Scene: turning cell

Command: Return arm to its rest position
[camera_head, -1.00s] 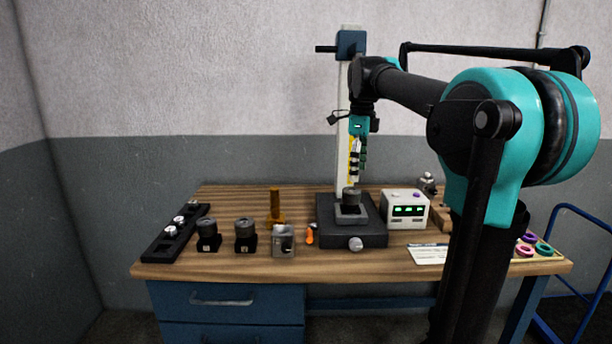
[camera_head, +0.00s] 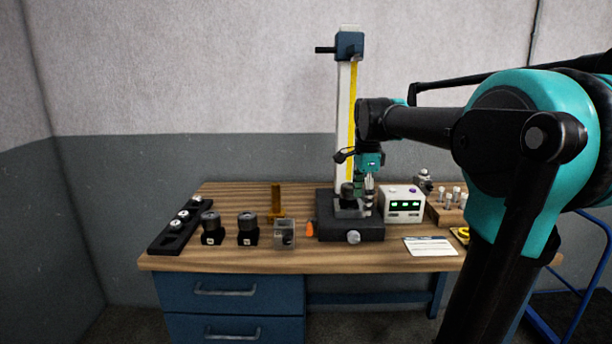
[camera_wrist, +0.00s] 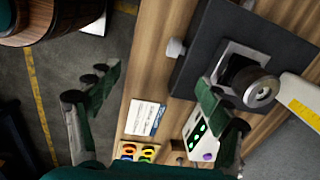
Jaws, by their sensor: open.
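My gripper (camera_head: 363,198) is low at the measuring stand (camera_head: 345,120), beside the dark round part on its base. In the wrist view, my gripper (camera_wrist: 158,95) is open wide, with one green finger at the left and one at the right. Nothing is held between them; floor and bench edge show there. The dark ring-topped part (camera_wrist: 262,90) sits on a pale plate of the stand, close to the right finger. Whether they touch I cannot tell. In the head view my fingers partly cover this part (camera_head: 347,188).
The wooden bench (camera_head: 350,262) holds a white readout box (camera_head: 403,204), a paper card (camera_head: 431,246), two dark cylinders on blocks, a clear box (camera_head: 284,233) and a black rack (camera_head: 178,229). The stand's tall column rises behind my gripper. Open wall space lies left of it.

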